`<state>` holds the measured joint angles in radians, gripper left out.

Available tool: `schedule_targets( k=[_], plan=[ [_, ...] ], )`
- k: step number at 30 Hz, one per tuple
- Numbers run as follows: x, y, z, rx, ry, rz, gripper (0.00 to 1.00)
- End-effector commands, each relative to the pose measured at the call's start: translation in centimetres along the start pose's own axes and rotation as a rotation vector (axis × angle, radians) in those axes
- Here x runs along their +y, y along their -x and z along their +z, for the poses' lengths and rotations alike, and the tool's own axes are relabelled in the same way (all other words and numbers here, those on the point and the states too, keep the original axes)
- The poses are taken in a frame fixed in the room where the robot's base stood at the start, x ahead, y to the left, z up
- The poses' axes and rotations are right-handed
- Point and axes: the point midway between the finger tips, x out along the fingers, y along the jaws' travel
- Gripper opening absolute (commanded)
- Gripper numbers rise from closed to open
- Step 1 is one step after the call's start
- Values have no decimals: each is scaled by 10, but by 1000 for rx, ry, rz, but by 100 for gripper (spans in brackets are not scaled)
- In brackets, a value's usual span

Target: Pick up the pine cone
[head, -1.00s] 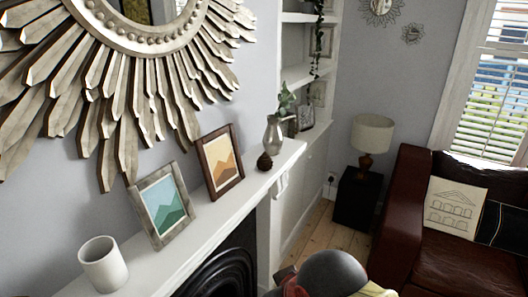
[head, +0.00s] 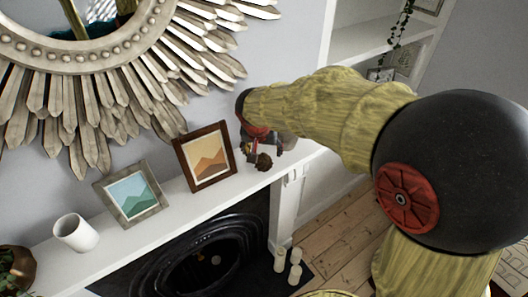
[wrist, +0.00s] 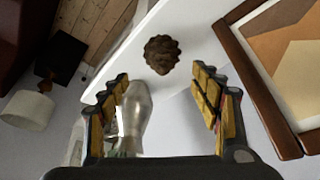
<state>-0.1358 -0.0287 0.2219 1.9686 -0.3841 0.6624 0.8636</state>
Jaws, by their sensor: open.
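The brown pine cone (head: 264,161) sits on the white mantel shelf (head: 165,218), to the right of the orange mountain picture. In the wrist view the pine cone (wrist: 161,54) lies just beyond the fingertips, roughly centred between them. My gripper (wrist: 160,82) is open and empty, its two yellow-padded fingers spread apart. In the head view my gripper (head: 256,150) is beside the pine cone and partly overlaps the view of it. I see no contact with the cone.
A silvery vase (wrist: 134,108) stands close to the left finger in the wrist view. The orange framed picture (head: 204,157) is close on the other side. A teal picture (head: 131,193) and white cup (head: 75,233) stand farther left. A sunburst mirror (head: 95,65) hangs above.

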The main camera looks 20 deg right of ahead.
Motion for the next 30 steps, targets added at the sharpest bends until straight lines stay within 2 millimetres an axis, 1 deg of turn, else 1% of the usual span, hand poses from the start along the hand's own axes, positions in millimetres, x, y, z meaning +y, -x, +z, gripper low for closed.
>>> schedule_targets(
  k=[3, 13, 18, 21, 24, 30],
  plan=[
    [-5, -6, -4, -1, -9, 3, 64],
    [-3, -40, 0, -3, -9, 6, 64],
    [-3, -64, 5, -3, -10, 5, 64],
    [-3, -75, 5, -1, -9, 4, 64],
    [-4, -81, 5, -1, -10, 3, 64],
    [-4, -82, 5, 0, -10, 2, 64]
  ],
)
